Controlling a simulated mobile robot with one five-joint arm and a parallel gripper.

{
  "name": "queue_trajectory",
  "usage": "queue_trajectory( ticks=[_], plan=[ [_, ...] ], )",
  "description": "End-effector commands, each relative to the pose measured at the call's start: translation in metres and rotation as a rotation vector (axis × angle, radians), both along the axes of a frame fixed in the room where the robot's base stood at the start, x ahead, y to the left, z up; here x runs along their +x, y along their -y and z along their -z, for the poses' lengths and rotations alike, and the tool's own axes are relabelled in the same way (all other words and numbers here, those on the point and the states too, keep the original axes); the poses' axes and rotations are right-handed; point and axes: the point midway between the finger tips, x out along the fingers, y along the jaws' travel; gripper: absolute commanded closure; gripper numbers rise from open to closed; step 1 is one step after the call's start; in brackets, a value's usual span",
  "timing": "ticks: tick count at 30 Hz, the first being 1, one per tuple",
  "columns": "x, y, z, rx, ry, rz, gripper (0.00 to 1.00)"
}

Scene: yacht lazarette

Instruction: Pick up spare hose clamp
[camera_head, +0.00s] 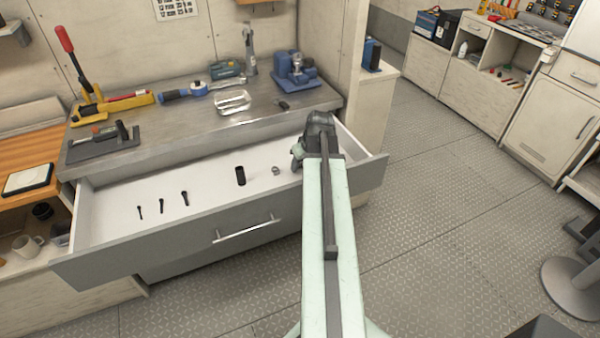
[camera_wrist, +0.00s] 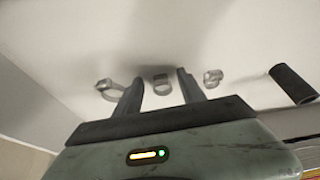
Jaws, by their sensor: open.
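Several small metal pieces like hose clamps lie on the white floor of the open drawer (camera_head: 215,194). In the wrist view, one silver ring clamp (camera_wrist: 162,88) shows between the two fingers of my gripper (camera_wrist: 160,77). Another clamp (camera_wrist: 104,88) is beside the left finger, and a third (camera_wrist: 212,78) is right of the right finger. I cannot tell which is the spare. In the head view, one clamp (camera_head: 276,170) shows left of my gripper (camera_head: 300,154); my arm hides the others. My gripper is open, low over the drawer's right part, with nothing visibly held.
A black cylinder (camera_wrist: 292,84) lies near the clamps, also seen in the head view (camera_head: 240,176). Three dark bolts (camera_head: 162,205) lie farther left. The metal worktop (camera_head: 190,118) overhangs the drawer's back, and the drawer's right wall is close to my gripper.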

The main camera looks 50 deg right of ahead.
Motion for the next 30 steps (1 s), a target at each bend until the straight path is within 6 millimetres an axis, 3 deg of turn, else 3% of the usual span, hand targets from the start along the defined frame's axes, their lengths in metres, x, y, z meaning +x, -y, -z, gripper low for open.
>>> queue_trajectory(
  ticks=[6, 11, 23, 30],
  plan=[
    [0.001, 0.000, 0.000, 0.000, 0.000, 0.000, 0.55],
    [0.001, 0.000, 0.000, 0.000, 0.000, -0.001, 1.00],
    [0.001, -0.001, -0.007, 0.001, 0.000, -0.001, 1.00],
    [0.001, -0.001, -0.048, 0.000, 0.000, -0.002, 1.00]
  ],
)
